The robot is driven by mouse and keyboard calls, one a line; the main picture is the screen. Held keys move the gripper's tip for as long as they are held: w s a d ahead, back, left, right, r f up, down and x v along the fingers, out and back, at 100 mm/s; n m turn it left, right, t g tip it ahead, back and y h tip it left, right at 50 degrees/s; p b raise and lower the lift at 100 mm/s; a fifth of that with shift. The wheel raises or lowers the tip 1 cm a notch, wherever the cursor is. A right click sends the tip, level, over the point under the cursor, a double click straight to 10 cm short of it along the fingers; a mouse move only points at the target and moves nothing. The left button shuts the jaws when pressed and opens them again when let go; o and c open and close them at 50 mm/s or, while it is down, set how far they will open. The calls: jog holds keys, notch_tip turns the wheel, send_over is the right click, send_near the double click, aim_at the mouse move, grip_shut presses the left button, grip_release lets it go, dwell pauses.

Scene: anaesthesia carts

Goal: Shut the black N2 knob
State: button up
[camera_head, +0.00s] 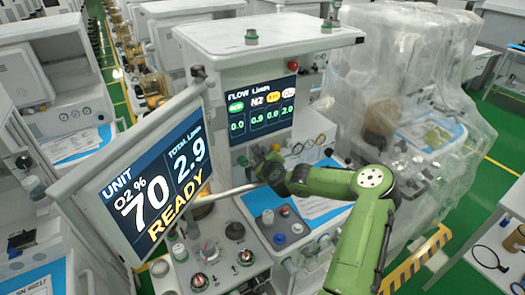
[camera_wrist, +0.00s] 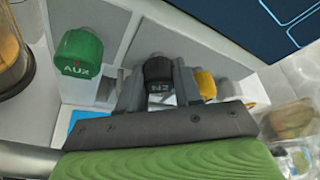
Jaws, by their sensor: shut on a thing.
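In the head view my gripper (camera_head: 268,167) is at the machine's front below the flow display (camera_head: 262,107), and my green arm and gripper hide the knob. The flow display reads 0.9 under N2, with 0.0, 0.0 and 2.0 in the other columns.
A green AUX knob (camera_wrist: 79,53) is left of the N2 knob, and a yellow knob (camera_wrist: 205,84) is close on its right. The tilted monitor (camera_head: 150,185) shows O2 70%, total 2.9 and READY. A plastic-covered machine (camera_head: 410,90) stands at the right.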

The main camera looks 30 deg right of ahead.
jog(key=m+p, duration=0.1)
jog(key=p, duration=0.1)
jog(key=m+y+p, duration=0.1)
jog(key=p, duration=0.2)
jog(key=shift+r, duration=0.3)
jog(key=m+y+p, duration=0.2)
jog(key=p, duration=0.1)
jog(key=shift+f, duration=0.25)
jog(key=o, duration=0.8)
jog(key=shift+c, duration=0.2)
jog(key=v, duration=1.5)
jog(key=shift+s+r+b, duration=0.25)
jog(key=shift+r+b, duration=0.05)
jog(key=shift+b, duration=0.05)
